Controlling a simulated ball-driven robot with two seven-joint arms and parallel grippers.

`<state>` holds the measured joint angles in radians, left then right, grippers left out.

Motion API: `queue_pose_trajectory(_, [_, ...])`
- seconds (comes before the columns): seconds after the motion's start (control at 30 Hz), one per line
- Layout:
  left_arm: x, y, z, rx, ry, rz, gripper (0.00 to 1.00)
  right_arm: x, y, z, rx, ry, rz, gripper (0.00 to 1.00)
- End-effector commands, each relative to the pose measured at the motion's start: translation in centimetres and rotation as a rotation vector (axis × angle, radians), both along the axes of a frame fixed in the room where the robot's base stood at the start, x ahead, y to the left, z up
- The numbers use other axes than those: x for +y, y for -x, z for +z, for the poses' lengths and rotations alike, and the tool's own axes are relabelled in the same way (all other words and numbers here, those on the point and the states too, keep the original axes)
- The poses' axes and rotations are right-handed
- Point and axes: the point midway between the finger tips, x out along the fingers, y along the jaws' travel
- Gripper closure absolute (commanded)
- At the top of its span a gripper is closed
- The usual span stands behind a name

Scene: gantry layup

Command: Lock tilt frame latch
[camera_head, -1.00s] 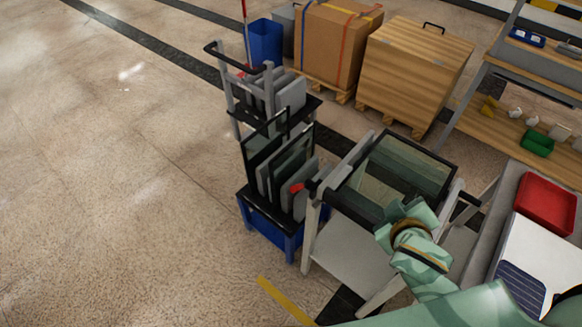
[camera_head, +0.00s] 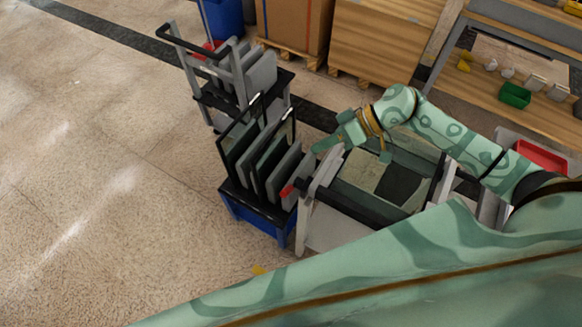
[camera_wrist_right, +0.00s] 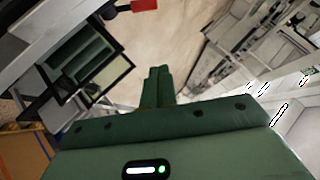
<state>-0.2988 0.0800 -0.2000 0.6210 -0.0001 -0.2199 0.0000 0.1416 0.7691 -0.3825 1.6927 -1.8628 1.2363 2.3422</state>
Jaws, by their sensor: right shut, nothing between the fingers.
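The tilt frame (camera_head: 338,190) is a pale stand with a black-edged, glass-like panel tilted on top, right of centre in the head view. A red handle (camera_head: 287,191) on a black bar sticks out at its left corner. I take this for the latch; it also shows at the top of the right wrist view (camera_wrist_right: 145,5). My right gripper (camera_head: 318,147) is shut and empty, above and to the right of the red handle, apart from it. Its closed fingers (camera_wrist_right: 158,72) point toward the floor in the wrist view. I cannot tell whether the latch is locked. My left gripper is out of view.
A blue-based rack (camera_head: 232,206) holding dark framed panels stands close left of the tilt frame. A grey cart (camera_head: 172,40) is behind it. Wooden crates (camera_head: 380,45) and a shelf with a green bin (camera_head: 514,95) stand behind. Floor at left is clear.

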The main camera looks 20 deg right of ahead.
Motion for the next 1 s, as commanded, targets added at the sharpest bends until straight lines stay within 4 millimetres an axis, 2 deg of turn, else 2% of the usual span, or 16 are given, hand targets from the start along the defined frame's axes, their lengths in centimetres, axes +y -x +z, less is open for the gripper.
queue_pose_trajectory(0.1, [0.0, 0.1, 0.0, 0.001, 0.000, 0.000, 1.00, -1.5, 0.5, -0.7, 0.108, 0.046, -0.020, 1.00])
queue_pose_trajectory(0.17, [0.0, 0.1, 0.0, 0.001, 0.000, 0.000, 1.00, -1.8, 0.6, -0.9, 0.134, 0.055, -0.025, 1.00])
queue_pose_trajectory(0.57, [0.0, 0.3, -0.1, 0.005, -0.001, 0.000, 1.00, -1.5, 0.6, -1.1, 0.141, 0.055, -0.026, 1.00])
queue_pose_trajectory(0.77, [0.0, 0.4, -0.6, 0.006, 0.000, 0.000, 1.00, 0.5, 0.3, -2.9, 0.140, 0.052, -0.025, 1.00])
queue_pose_trajectory(1.0, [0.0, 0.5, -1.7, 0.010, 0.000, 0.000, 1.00, 4.4, -0.3, -6.5, 0.141, 0.052, -0.024, 1.00])
